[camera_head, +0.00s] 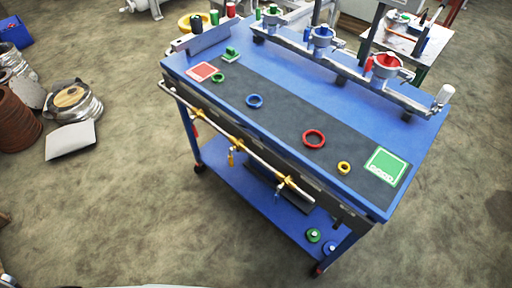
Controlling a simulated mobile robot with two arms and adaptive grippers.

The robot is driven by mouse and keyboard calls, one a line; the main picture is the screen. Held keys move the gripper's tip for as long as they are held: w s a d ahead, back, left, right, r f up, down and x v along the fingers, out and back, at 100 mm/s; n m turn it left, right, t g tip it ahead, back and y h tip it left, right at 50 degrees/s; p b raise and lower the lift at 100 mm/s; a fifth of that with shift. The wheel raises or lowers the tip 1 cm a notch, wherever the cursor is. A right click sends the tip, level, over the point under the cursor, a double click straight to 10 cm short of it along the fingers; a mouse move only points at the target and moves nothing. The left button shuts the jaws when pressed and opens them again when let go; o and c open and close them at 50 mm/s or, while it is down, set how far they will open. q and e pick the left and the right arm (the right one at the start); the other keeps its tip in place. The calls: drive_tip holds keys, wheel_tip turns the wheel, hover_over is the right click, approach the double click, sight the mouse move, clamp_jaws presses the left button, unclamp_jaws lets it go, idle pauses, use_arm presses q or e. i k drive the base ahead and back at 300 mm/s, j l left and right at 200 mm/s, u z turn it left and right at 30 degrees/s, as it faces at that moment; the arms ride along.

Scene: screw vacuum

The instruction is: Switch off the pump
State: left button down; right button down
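A blue wheeled table (300,60) stands in the middle of the head view. I cannot tell for certain which thing is the pump or where its switch is. A green panel (385,160) with a row of small pale marks lies on the dark strip at the table's right end. A red panel (202,71) lies at its left end. A pipe with brass valves (235,142) runs along the front edge. Neither of my grippers is in view.
Coloured rings, such as a red ring (314,139), lie on the table. A rail with clamps (322,40) runs along its back. Green and blue round parts (313,235) sit on the lower shelf. Metal drums (74,100) stand left. The floor in front is clear.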

sight(338, 222)
drive_tip(key=l+z, duration=0.1)
drive_tip(key=z, duration=0.7)
